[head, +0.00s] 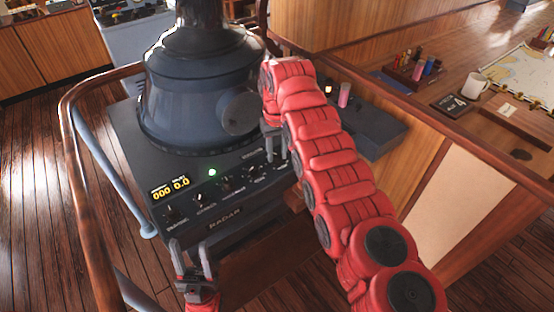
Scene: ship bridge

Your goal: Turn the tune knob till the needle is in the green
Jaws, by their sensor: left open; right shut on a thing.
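The radar console (150,135) has a sloped front panel with a row of small black knobs, a yellow digital display (170,188) and a lit green lamp (212,172). The knob labels are too small to read surely. My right gripper (270,154) reaches down to the right end of this row and is shut on a knob there, mostly hidden by the fingers. My red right arm covers the panel's right end. I cannot make out a needle or its green zone. My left gripper (191,250) is open and empty, in front of the panel's lower left edge.
A large dark hooded viewer (200,85) rises from the console. A wooden rail (75,170) curves around its left side. At right a wooden counter holds a white mug (475,84), a chart (525,75) and a pen holder (415,72). The floor at left is clear.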

